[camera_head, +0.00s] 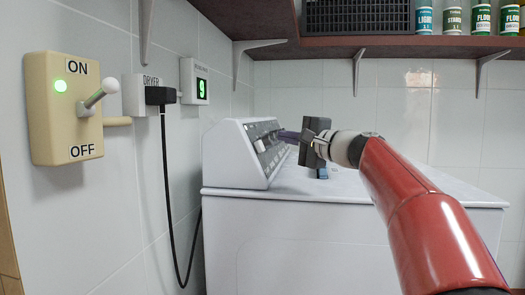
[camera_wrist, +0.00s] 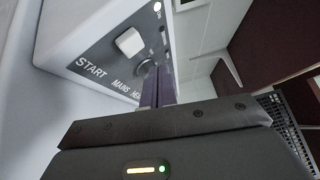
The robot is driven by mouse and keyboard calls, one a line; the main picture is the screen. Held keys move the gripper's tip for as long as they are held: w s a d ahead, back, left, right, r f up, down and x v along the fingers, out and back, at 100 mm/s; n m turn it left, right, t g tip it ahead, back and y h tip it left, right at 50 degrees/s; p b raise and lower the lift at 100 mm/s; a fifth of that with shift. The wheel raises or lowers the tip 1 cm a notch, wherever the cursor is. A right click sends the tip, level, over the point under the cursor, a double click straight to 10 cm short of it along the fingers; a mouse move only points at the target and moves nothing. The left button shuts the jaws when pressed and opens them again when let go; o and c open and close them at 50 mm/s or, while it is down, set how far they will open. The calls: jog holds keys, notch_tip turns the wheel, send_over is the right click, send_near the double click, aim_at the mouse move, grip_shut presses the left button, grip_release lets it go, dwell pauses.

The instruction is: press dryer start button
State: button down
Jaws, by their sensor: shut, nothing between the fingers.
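The white dryer (camera_head: 300,235) stands in the middle of the head view, with its sloped control panel (camera_head: 262,148) at the back left. In the wrist view, a raised white square button (camera_wrist: 129,41) sits on the grey panel near the word START (camera_wrist: 90,67). My gripper (camera_head: 284,135) reaches from the right, its purple-grey fingers pointing left at the panel. In the wrist view, my gripper (camera_wrist: 153,72) is shut and empty. Its tips are below and right of the white button, close to the MAINS lettering and a round knob. I cannot tell whether they touch the panel.
A wall switch (camera_head: 70,108) marked ON and OFF shows a green light. A black plug (camera_head: 160,95) sits in the DRYER outlet, its cable hanging down. A small display (camera_head: 201,88) glows green. A shelf (camera_head: 340,45) with cans and a dark crate (camera_head: 357,17) overhangs the dryer.

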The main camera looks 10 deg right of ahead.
aim_at(262, 144)
jog(key=shift+w+a+f+b, duration=0.2)
jog(key=shift+a+f, duration=0.1)
jog(key=shift+a, duration=0.3)
jog(key=shift+w+a+f+b, duration=0.2)
jog(key=shift+a+f, duration=0.1)
jog(key=shift+a, duration=0.25)
dwell(1.3)
jog(key=shift+w+a+f, duration=0.1)
jog(key=shift+a+f, duration=0.05)
jog(key=shift+a, duration=0.2)
jog(key=shift+w+a+f+b, duration=0.1)
jog(key=shift+a+f+b, duration=0.15)
jog(key=shift+a, duration=0.15)
jog(key=shift+w+a+f+b, duration=0.1)
jog(key=shift+a+b, duration=0.1)
jog(key=shift+a, duration=0.15)
dwell(0.9)
jog(key=shift+d, duration=0.1)
jog(key=shift+s+d+r, duration=0.2)
jog(key=shift+d+r, duration=0.1)
jog(key=shift+d, duration=0.2)
jog(key=shift+s+d+r, duration=0.15)
jog(key=shift+d+r, duration=0.1)
jog(key=shift+d, duration=0.25)
